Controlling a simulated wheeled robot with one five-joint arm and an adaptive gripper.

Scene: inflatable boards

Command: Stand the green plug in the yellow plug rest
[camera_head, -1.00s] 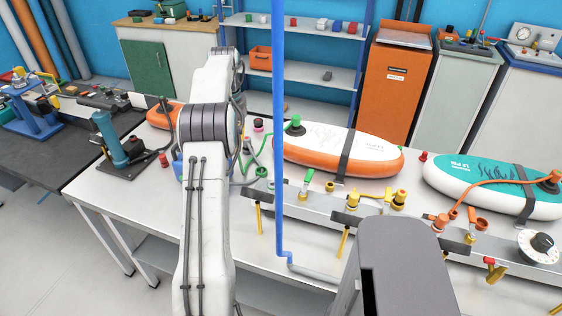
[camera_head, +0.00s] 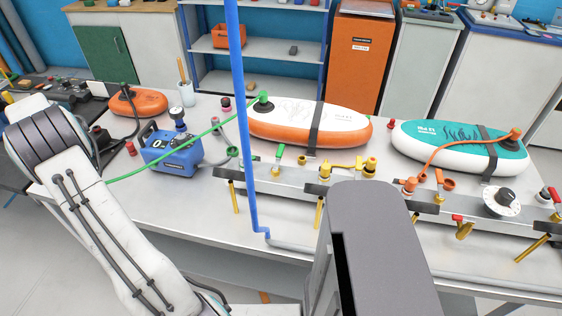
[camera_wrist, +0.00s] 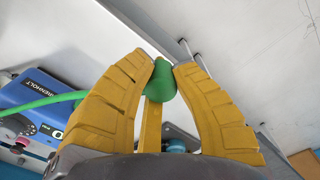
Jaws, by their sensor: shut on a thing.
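The green plug (camera_wrist: 172,84) is between the yellow fingertips of my gripper (camera_wrist: 165,70) in the wrist view, with its green hose (camera_wrist: 60,100) leading left. My gripper is shut on it. In the head view my arm hides the gripper and plug. There the green hose (camera_head: 190,141) runs from a green fitting on the white and orange board (camera_head: 264,101) down left behind my arm. Yellow fittings stand along the grey rail on the table: one further left (camera_head: 325,171), one further right (camera_head: 369,169). I cannot tell which is the yellow plug rest. The plug is apart from both.
A blue pump box (camera_head: 172,154) stands beside the hose; it also shows in the wrist view (camera_wrist: 38,104). A blue upright pole (camera_head: 243,130) stands in front of the table. A teal board (camera_head: 462,142) with an orange hose lies at the right.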

